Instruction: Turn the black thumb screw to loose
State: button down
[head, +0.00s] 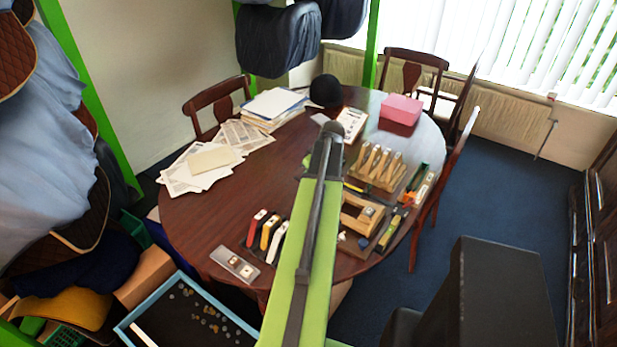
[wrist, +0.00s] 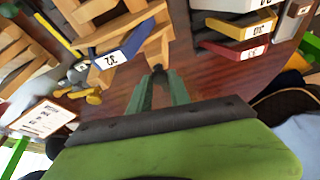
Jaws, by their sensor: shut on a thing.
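My gripper (wrist: 160,82) shows in the wrist view with its two green fingers close together, shut on a small dark piece (wrist: 158,69) at their tips. This looks like the black thumb screw, beside the lower end of a light wooden frame (wrist: 153,47). The fingers cover most of it, so its turn cannot be read. A blue piece with a white label reading 32 (wrist: 110,60) lies across the frame. In the head view the wooden frame (head: 352,222) stands just right of my arm. My arm hides the gripper and the screw there.
White (wrist: 225,5), yellow (wrist: 238,28) and red (wrist: 235,50) labelled pieces lie apart to the right in the wrist view. Brass-coloured and grey small parts (wrist: 93,97) lie left. In the head view, papers (head: 205,160) and a pink box (head: 400,109) sit farther back on the table.

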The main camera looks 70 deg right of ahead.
jog(key=shift+n, duration=0.3)
dwell(0.4)
jog(key=c, duration=1.2)
grip_release()
jog(key=shift+r, duration=0.1)
jog(key=p+v, duration=1.6)
jog(key=v, duration=0.1)
jog(key=shift+s+d, duration=0.15)
jog(key=shift+d, duration=0.1)
jog(key=shift+r, duration=0.1)
